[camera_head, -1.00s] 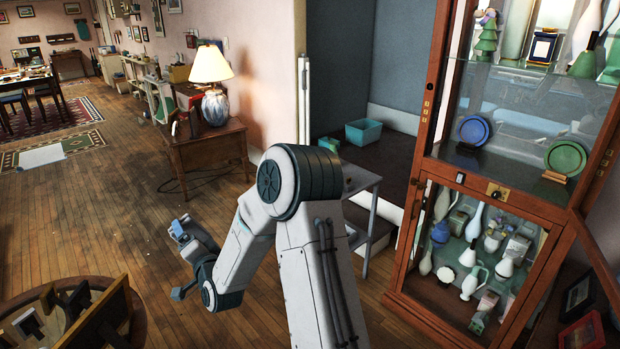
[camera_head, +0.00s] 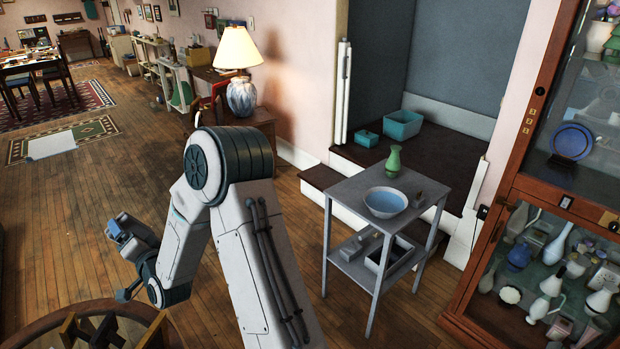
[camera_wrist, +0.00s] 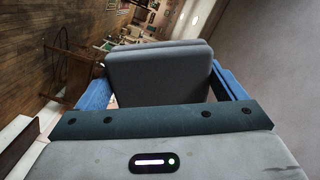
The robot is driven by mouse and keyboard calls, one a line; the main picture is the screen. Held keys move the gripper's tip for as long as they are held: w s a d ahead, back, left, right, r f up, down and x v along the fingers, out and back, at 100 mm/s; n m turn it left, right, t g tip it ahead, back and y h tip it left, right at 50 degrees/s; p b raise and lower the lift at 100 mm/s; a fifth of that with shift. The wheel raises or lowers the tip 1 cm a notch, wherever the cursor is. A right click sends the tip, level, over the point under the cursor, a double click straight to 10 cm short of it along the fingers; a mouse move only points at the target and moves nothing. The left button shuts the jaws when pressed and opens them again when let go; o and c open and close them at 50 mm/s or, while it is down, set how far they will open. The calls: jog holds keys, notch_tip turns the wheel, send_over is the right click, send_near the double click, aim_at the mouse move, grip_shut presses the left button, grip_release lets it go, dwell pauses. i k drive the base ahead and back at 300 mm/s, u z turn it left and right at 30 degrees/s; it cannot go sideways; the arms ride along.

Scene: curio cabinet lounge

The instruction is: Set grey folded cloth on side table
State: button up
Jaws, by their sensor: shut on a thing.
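The grey folded cloth (camera_wrist: 160,80) is a thick, soft-edged slab between the blue fingers of my gripper (camera_wrist: 161,88) in the wrist view. My gripper (camera_head: 120,228) is shut on it, held out at the left in the head view, well apart from the tables. The cloth is hard to make out there. A grey two-tier side table (camera_head: 345,192) stands right of centre. Its top carries a pale blue bowl (camera_head: 386,202), a green vase (camera_head: 393,161) and a small dark item (camera_head: 418,200). The front left of its top is bare.
A glass cabinet (camera_head: 520,185) full of vases stands at right. A wooden table with a lamp (camera_head: 239,55) is behind my arm. A round wooden table edge (camera_head: 40,326) is at bottom left. Wooden floor is open at left.

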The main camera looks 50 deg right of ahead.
aim_at(350, 190)
jog(key=z, duration=0.25)
jog(key=i, duration=1.15)
jog(key=z, duration=1.5)
jog(key=i, duration=0.6)
jog(key=z, duration=0.65)
